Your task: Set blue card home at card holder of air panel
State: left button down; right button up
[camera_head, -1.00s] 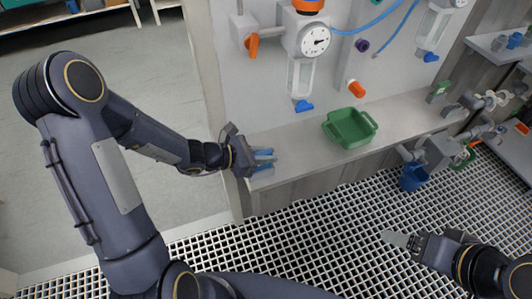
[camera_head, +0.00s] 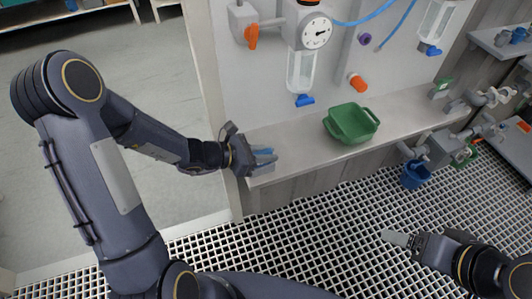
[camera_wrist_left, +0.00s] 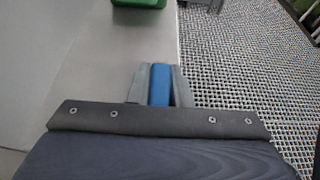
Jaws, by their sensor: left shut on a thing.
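The blue card (camera_wrist_left: 160,84) is between the two grey fingers of my left gripper (camera_wrist_left: 155,84) in the left wrist view. Most of the card is hidden by the fingers. My right gripper (camera_head: 397,238) is over the grating at the lower right; its finger opening is not clear. I cannot make out which fitting is the card holder; the air panel (camera_head: 270,80) rises behind the ledge.
A green tray (camera_head: 351,123) stands on the ledge, right of my left gripper. The panel carries a gauge (camera_head: 314,31), an orange-handled valve (camera_head: 251,37) and an orange knob (camera_head: 358,82). A blue cup (camera_head: 415,175) is beside the ledge, over the grating (camera_head: 330,220).

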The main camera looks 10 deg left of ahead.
pick_arm(q)
jog(key=shift+f, duration=0.1)
jog(key=c, duration=1.3)
grip_release()
jog(key=shift+o, duration=0.2)
jog(key=shift+a, duration=0.1)
jog(key=p+v, duration=0.1)
jog(key=v, duration=0.6)
jog(key=shift+s+a, duration=0.15)
jog(key=shift+s, duration=0.1)
